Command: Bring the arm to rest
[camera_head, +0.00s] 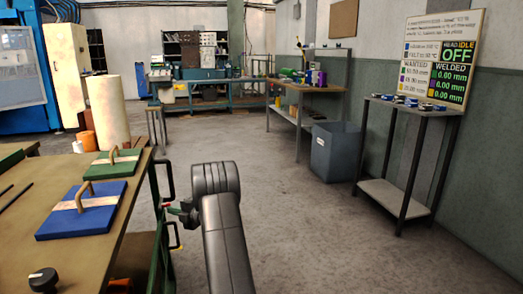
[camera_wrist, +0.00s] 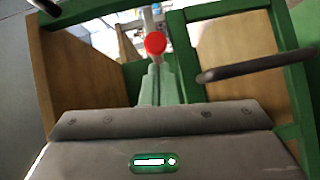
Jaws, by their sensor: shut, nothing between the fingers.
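My arm (camera_head: 222,225) reaches out from the bottom of the head view, bent at a thick dark joint. My gripper (camera_head: 178,211) shows small to the left of that joint, beside the near workbench's right side. In the wrist view my gripper (camera_wrist: 155,72) has its fingers together, with nothing held between them. A round red knob (camera_wrist: 155,43) shows just beyond the fingertips; I cannot tell whether they touch it.
The workbench (camera_head: 130,222) at left bears a blue die (camera_head: 70,220) and a green die (camera_head: 102,168) with handles. A green frame (camera_wrist: 235,12) and dark handle (camera_wrist: 250,67) are close to my gripper. A grey bin (camera_head: 335,152) and stand (camera_head: 410,110) are at right. Open floor (camera_head: 300,220) lies between.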

